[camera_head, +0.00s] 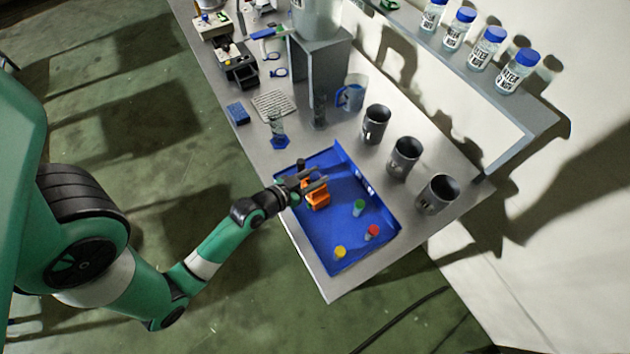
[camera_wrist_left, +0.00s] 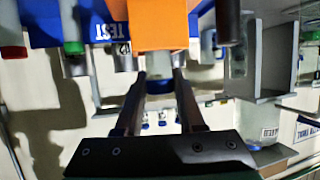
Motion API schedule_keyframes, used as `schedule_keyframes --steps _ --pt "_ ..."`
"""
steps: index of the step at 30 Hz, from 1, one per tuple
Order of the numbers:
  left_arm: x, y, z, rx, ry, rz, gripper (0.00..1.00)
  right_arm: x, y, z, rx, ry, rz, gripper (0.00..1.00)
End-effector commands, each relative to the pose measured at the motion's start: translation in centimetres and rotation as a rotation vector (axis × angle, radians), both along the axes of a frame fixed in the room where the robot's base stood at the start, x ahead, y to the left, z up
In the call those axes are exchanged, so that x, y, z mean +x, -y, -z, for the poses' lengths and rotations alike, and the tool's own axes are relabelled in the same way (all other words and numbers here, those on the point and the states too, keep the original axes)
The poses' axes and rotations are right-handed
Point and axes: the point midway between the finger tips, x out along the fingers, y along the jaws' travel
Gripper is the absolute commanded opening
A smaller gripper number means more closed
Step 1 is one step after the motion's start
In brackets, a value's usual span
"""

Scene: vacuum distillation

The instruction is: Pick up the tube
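Several capped tubes are in the blue tray (camera_head: 338,262): a green-capped tube (camera_head: 358,207), a red-capped tube (camera_head: 372,232), a yellow-capped tube (camera_head: 340,252) and a dark-topped one (camera_head: 300,164). An orange block (camera_head: 319,202) is in the tray, partly under my left gripper (camera_head: 318,178). In the left wrist view, upside down, the orange block (camera_wrist_left: 160,22) is ahead of the fingers (camera_wrist_left: 158,82). The green cap (camera_wrist_left: 73,47) and a dark cylinder (camera_wrist_left: 229,22) flank it. My right gripper is not visible.
Dark mugs (camera_head: 376,124) stand behind the tray. A grey stand (camera_head: 322,75), a beaker (camera_head: 352,93) and a cylinder with blue base (camera_head: 280,140) stand further along the table. Blue-capped bottles (camera_head: 488,48) are on the shelf. The table's front corner is clear.

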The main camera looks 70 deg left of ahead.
Motion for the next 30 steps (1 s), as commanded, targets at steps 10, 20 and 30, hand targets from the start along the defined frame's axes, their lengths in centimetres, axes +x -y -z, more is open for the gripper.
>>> schedule_keyframes --steps 10,20,30 --pt "0.0 0.0 0.0 0.0 0.0 0.0 0.0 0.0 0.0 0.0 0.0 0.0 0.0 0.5" --pt "0.0 0.0 -2.2 0.002 0.003 0.001 0.0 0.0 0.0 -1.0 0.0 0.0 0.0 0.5" --pt "0.0 0.0 -9.3 0.001 0.003 0.0 0.0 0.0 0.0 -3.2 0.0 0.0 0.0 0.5"
